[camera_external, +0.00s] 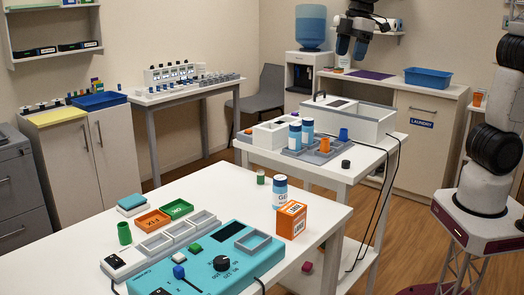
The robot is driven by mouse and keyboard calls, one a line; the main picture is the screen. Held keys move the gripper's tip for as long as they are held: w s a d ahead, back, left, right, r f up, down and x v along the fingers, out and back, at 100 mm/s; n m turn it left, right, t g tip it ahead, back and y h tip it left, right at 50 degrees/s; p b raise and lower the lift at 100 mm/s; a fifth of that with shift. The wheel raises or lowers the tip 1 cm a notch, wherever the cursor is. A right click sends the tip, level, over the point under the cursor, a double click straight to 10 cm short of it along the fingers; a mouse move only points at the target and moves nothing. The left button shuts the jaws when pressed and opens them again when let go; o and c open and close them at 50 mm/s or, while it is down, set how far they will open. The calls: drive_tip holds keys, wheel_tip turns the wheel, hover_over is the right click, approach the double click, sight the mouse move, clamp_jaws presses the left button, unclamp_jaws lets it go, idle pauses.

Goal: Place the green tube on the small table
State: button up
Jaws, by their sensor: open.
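A green tube (124,233) stands upright at the left side of the white front table (318,212). My gripper (351,47) is at the top of the view, pointing down, open and with nothing visible between its fingers. It is far from the green tube, high over the back part of the room. Several tables are in view, and I cannot tell which one is the small table. A narrow white table (150,98) stands by the back wall. Another white table (262,155) stands in the middle.
A teal device (207,262) with a dial, small grey trays, orange and green trays, an orange box (291,219) and a white-blue bottle (280,192) crowd the front table. The middle table holds a white machine (352,118), bottles and an orange cup. Black cables hang beside it.

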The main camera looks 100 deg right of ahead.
drive_tip(key=w+a+n, duration=0.2)
drive_tip(key=w, duration=0.8)
drive_tip(key=w+a+n, duration=0.1)
drive_tip(key=w+a, duration=0.1)
drive_tip(key=w, duration=0.7)
drive_tip(key=n+g, duration=0.2)
drive_tip(key=n, duration=0.8)
hover_over(124, 233)
drive_tip(key=d, duration=0.1)
wheel_tip(124, 233, down, 34)
drive_tip(key=shift+w+d+r, duration=0.2)
drive_tip(key=shift+r, duration=0.05)
drive_tip(key=shift+f, duration=1.35)
